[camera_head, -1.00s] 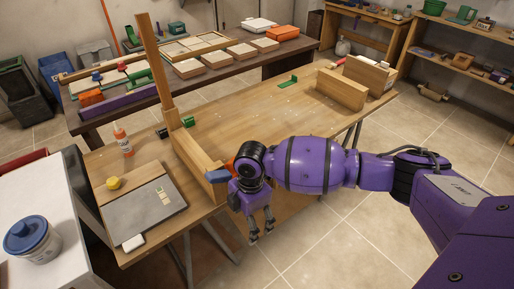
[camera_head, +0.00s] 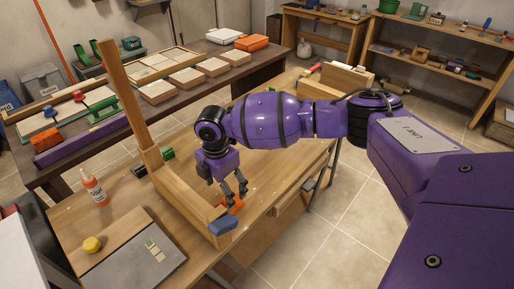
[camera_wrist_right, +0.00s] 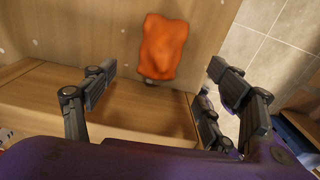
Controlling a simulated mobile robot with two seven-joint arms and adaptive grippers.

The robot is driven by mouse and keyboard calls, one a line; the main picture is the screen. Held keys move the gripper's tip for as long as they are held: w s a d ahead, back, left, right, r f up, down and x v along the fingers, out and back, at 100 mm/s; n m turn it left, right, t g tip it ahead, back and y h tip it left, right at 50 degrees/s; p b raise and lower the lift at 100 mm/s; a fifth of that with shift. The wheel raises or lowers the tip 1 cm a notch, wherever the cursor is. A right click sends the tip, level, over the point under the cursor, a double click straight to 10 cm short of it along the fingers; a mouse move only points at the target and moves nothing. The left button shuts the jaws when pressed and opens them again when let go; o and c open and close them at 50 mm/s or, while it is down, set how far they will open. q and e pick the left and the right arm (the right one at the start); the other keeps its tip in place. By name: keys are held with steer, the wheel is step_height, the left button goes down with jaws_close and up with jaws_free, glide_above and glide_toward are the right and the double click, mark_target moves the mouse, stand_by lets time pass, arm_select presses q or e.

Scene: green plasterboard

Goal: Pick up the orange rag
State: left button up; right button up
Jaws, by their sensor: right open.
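The orange rag (camera_head: 236,207) lies on the wooden workbench near its front edge, beside the low wooden board of the frame. My right gripper (camera_head: 235,194) hangs just above it with fingers pointing down, partly covering it in the head view. In the right wrist view the orange rag (camera_wrist_right: 165,47) shows whole, crumpled and roughly rectangular. It lies beyond the open fingertips of my right gripper (camera_wrist_right: 162,68), roughly centred between them and apart from both. The gripper is empty. My left gripper is not in view.
A wooden frame with a tall post (camera_head: 127,100) stands close left of the gripper. A blue object (camera_head: 222,225) sits at its near end. A glue bottle (camera_head: 94,188), a yellow ball (camera_head: 92,244) and a grey board (camera_head: 135,258) lie further left.

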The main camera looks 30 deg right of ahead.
steer(key=shift+s+f, duration=0.25)
steer(key=shift+f, duration=0.25)
steer(key=shift+s+d+f, duration=0.15)
steer(key=shift+f, duration=0.3)
steer(key=shift+s+d+f, duration=0.1)
steer(key=shift+f, duration=0.3)
steer(key=f, duration=0.2)
steer(key=w+f, duration=0.1)
steer(key=shift+f, duration=0.4)
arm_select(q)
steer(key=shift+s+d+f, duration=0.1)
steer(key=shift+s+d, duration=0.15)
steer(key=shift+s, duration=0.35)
arm_select(e)
steer(key=shift+f, duration=0.4)
steer(key=c, duration=1.2)
step_height(320, 180, up, 18)
steer(key=shift+r, duration=0.1)
steer(key=shift+c, duration=0.2)
